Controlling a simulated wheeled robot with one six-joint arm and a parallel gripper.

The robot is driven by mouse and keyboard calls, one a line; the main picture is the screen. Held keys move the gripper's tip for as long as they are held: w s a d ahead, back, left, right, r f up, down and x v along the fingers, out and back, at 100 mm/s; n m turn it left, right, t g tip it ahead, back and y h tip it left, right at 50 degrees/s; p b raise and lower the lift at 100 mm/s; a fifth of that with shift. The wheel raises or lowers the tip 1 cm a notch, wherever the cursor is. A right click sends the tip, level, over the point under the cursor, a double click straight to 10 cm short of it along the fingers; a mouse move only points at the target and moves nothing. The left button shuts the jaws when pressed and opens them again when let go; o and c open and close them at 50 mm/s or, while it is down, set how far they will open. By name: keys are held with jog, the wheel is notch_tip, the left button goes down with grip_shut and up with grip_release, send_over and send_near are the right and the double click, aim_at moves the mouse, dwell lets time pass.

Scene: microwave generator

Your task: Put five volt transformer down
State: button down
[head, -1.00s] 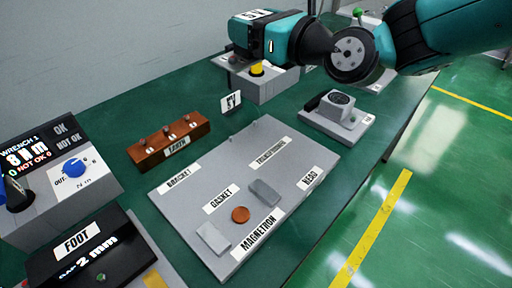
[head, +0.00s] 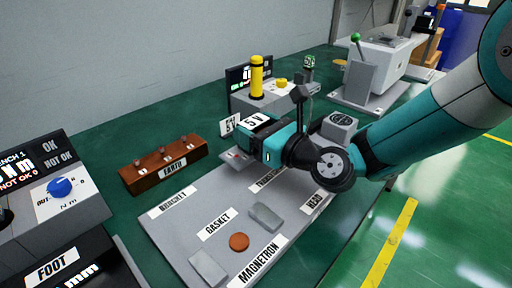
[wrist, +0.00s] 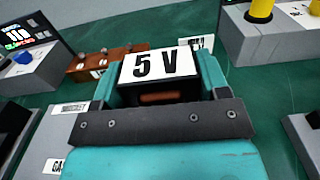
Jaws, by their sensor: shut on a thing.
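The five volt transformer (head: 257,121), a dark block with a white "5 V" label on top, is held by my gripper (head: 262,140). It is also seen in the wrist view (wrist: 158,66), between the two teal fingers of my gripper (wrist: 158,85), label up. The gripper is shut on its sides. It is at the back end of the grey board, beside a small white "5 V" sign (head: 229,124). I cannot tell whether its underside, which is hidden, touches anything.
The grey board (head: 190,228) carries labels and a few flat parts. A brown "EARTH" block (head: 165,170) stands to its left. Behind are a grey box with a yellow cylinder (head: 257,80) and a lever device (head: 358,75). A grey wrench unit (head: 50,205) stands at the left.

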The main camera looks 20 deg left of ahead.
jog(key=shift+f+b, duration=0.45)
jog(key=shift+f, duration=1.5)
jog(key=shift+f, duration=0.2)
jog(key=shift+c, duration=0.7)
grip_release()
jog(key=b+v, duration=0.2)
jog(key=v, duration=0.3)
jog(key=b+v, duration=0.3)
jog(key=v, duration=0.2)
jog(key=shift+d+f, duration=0.2)
jog(key=shift+f, duration=0.05)
jog(key=shift+s+d+r+b, duration=0.15)
jog(key=shift+s+d+b, duration=0.15)
jog(key=shift+d+b, duration=0.35)
jog(key=shift+s+d+r, duration=0.1)
jog(key=shift+r, duration=0.05)
